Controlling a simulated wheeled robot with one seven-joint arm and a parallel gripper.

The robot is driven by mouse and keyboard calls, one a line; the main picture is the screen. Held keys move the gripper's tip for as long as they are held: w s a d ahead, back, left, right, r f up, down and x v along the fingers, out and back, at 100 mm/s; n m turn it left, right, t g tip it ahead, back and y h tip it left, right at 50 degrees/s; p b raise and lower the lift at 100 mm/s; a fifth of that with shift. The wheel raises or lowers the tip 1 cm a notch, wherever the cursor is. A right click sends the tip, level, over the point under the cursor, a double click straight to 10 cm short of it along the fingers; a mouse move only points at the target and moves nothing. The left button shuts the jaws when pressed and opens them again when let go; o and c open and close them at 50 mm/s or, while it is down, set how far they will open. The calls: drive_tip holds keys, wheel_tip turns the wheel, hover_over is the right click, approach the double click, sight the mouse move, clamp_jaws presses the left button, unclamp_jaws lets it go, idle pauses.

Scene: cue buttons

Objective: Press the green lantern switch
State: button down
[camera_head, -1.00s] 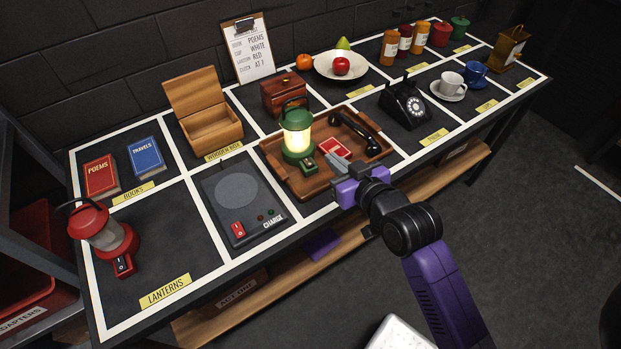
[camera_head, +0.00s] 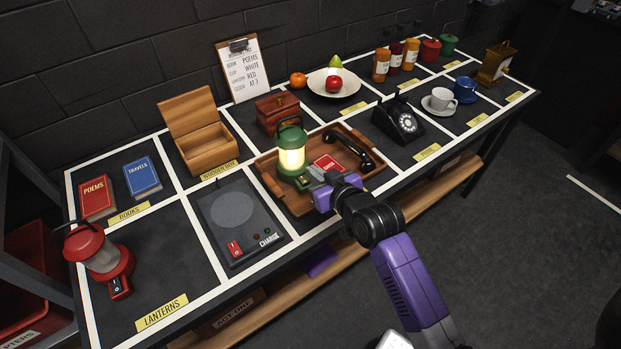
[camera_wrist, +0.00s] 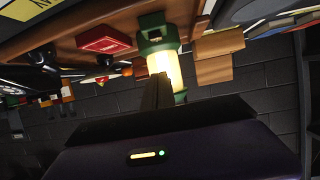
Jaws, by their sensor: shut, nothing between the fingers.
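The green lantern (camera_head: 291,157) stands upright in a wooden tray (camera_head: 277,189) on the table, its glass glowing. Its small switch (camera_head: 303,184) sits low at the front of the base. My gripper (camera_head: 314,175) is shut and empty, with its fingertips just right of the switch; I cannot tell whether they touch it. In the wrist view, the lantern (camera_wrist: 165,66) appears upside down, partly behind my dark fingers (camera_wrist: 156,92). The switch position, on or off, is too small to read.
A charge pad (camera_head: 232,212) is left of the tray, and a red lantern (camera_head: 103,258) stands farther left. A black telephone (camera_head: 398,121) is to the right.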

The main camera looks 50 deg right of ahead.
sight(306, 180)
drive_tip(key=x, duration=0.3)
drive_tip(key=shift+f, duration=0.2)
drive_tip(key=shift+s+f, duration=0.2)
drive_tip(key=shift+f, duration=0.6)
drive_tip(key=shift+s+a+f, duration=0.1)
drive_tip(key=shift+s+f, duration=0.05)
drive_tip(key=shift+f, duration=0.85)
drive_tip(key=f+b, duration=0.1)
drive_tip(key=b, duration=0.1)
drive_tip(key=shift+s+a+f+t+b, duration=0.1)
drive_tip(key=shift+f+t+b, duration=0.15)
drive_tip(key=shift+t+b, duration=0.15)
drive_tip(key=shift+r, duration=0.3)
drive_tip(key=shift+p, duration=0.35)
drive_tip(key=shift+r+p, duration=0.65)
drive_tip(key=shift+r, duration=0.2)
drive_tip(key=shift+r, duration=0.1)
